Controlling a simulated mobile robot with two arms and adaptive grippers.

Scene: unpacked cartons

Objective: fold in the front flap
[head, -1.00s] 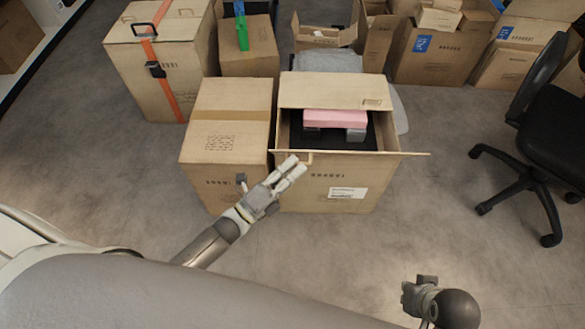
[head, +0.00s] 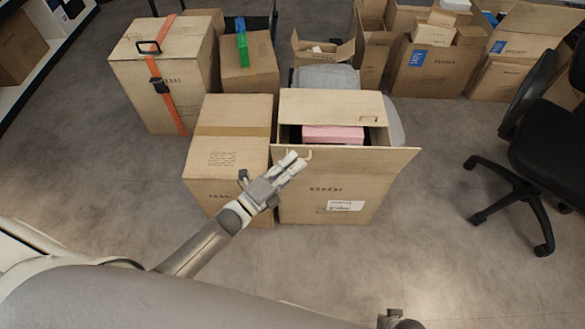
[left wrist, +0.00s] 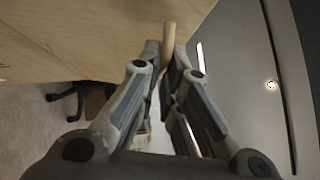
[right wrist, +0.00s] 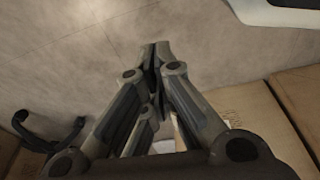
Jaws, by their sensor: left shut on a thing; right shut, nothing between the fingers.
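The open carton (head: 325,200) stands at the centre of the head view, with a pink item (head: 333,134) inside. Its front flap (head: 345,165) stands up along the near side and hides part of the opening. The back flap (head: 330,103) slants over the far part of the opening. My left gripper (head: 297,160) is shut on the front flap near its left end; in the left wrist view, a tan strip of cardboard (left wrist: 168,45) shows between the fingertips. My right gripper (right wrist: 157,55) is shut and empty over the floor, and only partly shows at the head view's bottom edge.
A closed carton (head: 228,145) stands directly left of the open one. A strapped carton (head: 155,85) and other boxes stand behind. A black office chair (head: 540,150) is on the right. The floor (head: 430,220) between the carton and chair is clear.

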